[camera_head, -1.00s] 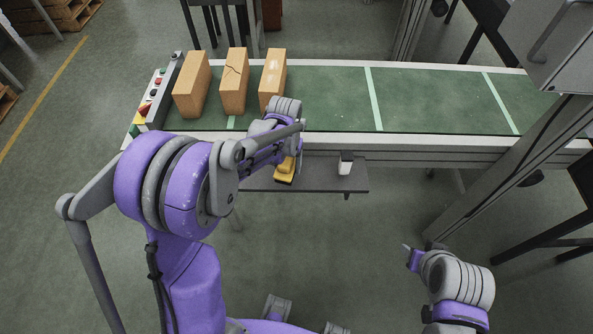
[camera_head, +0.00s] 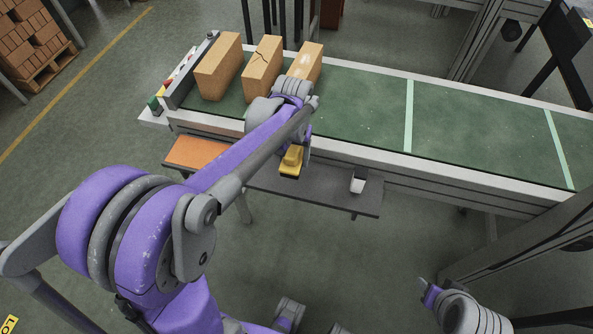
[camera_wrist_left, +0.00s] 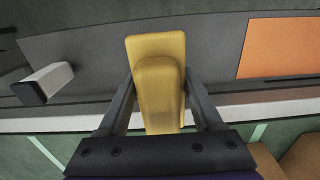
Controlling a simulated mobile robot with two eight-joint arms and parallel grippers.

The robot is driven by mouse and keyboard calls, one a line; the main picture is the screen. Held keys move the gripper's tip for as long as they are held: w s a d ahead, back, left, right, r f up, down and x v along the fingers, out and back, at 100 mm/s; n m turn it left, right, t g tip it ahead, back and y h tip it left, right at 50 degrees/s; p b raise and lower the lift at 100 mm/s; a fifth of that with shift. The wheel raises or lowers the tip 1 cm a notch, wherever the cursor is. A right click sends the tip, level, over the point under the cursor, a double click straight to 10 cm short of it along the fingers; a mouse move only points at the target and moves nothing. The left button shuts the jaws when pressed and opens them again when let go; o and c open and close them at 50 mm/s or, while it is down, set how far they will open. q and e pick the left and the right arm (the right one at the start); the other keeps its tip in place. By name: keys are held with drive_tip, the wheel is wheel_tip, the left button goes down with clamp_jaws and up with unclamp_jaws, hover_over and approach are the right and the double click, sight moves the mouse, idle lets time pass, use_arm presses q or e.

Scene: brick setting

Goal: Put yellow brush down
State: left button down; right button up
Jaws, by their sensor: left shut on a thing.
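The yellow brush (camera_head: 291,161) is held by my left gripper (camera_head: 303,148) over the dark grey shelf (camera_head: 325,192) along the conveyor's near side. In the left wrist view, the brush (camera_wrist_left: 158,92) sits between the two fingers of the left gripper (camera_wrist_left: 160,82), which is shut on it. The grey shelf (camera_wrist_left: 215,50) shows behind the brush. I cannot tell whether the brush touches the shelf. My right gripper (camera_head: 428,286) is at the lower right in the head view, away from the shelf, and its jaws are too small to read.
An orange mat (camera_head: 196,152) covers the shelf's left end; it also shows in the wrist view (camera_wrist_left: 280,47). A white and black block (camera_head: 358,181) stands near the shelf's right end. Three cardboard boxes (camera_head: 263,70) stand on the green conveyor (camera_head: 365,110) behind my left arm.

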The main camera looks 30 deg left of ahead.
use_arm(q)
wheel_tip(320, 180, down, 3)
drive_tip(key=shift+s+d+r, duration=0.1)
drive_tip(key=shift+d+r, duration=0.05)
drive_tip(key=shift+r, duration=0.05)
drive_tip(key=shift+f, duration=2.1)
drive_tip(key=shift+f, duration=0.1)
drive_tip(key=shift+f+b, duration=0.15)
drive_tip(key=shift+b, duration=0.25)
drive_tip(key=shift+c, duration=0.2)
unclamp_jaws()
